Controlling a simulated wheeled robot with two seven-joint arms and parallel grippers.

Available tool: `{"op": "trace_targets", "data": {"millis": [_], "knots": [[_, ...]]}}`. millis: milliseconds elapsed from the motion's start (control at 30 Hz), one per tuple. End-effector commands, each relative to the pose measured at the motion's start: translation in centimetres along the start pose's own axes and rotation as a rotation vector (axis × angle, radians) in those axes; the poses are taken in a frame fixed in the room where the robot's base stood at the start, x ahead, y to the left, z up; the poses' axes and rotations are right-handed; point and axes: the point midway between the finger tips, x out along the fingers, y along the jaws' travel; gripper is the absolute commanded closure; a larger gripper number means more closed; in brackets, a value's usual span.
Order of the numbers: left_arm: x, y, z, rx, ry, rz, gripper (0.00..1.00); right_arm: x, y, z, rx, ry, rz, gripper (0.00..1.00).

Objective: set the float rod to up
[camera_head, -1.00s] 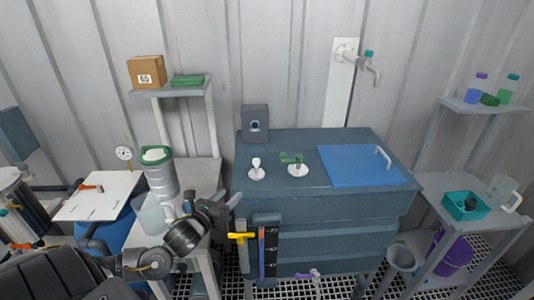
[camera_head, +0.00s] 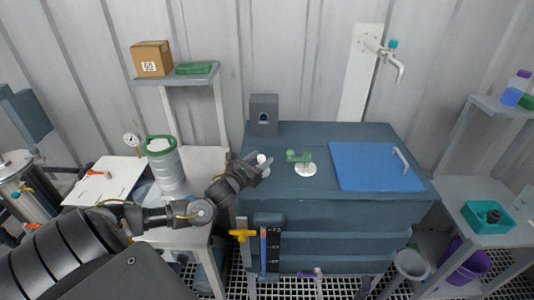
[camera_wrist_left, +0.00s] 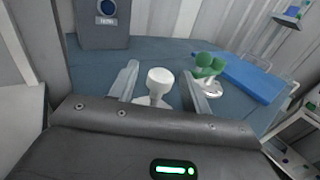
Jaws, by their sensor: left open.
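A white knob (camera_head: 262,158), which may be the float rod, stands upright on the blue-grey tank top (camera_head: 232,190), near its left end. In the left wrist view the knob (camera_wrist_left: 160,76) sits between the two fingers, with gaps on both sides. My left gripper (camera_head: 263,165) is open around it, just above the tank top, and partly hides its base. A green handle (camera_head: 299,156) on a white round base stands to the right; it also shows in the left wrist view (camera_wrist_left: 206,66). My right gripper is not in view.
A grey box with a round dial (camera_head: 263,116) stands behind the knob. A blue lid (camera_head: 375,167) covers the right of the tank top. A yellow valve handle (camera_head: 242,235) and a level scale (camera_head: 272,250) are on the tank front. A green-rimmed canister (camera_head: 165,165) stands left.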

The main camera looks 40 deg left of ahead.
Motion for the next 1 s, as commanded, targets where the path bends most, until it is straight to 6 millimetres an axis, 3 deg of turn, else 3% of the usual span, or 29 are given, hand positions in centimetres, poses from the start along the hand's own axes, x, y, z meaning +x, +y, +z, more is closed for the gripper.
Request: {"op": "trace_targets", "data": {"millis": [100,233,433,600,933,1000], "knots": [[1.7,0.0,0.2,-0.001,-0.001,0.002,0.52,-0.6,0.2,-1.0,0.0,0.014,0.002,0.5],[2.8,0.1,0.1,0.0,0.001,0.002,0.52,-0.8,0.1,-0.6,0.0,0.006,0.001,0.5],[3.2,0.1,0.0,-0.001,0.001,0.001,0.52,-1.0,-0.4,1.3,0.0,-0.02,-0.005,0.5],[3.2,0.0,-0.1,-0.001,0.001,0.0,0.53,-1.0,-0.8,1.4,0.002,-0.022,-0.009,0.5],[3.3,-0.1,-0.1,-0.001,0.001,-0.001,0.96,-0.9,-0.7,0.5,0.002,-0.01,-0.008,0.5],[3.3,-0.1,-0.1,-0.001,0.001,-0.001,1.0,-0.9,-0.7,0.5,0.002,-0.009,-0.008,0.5]]}}
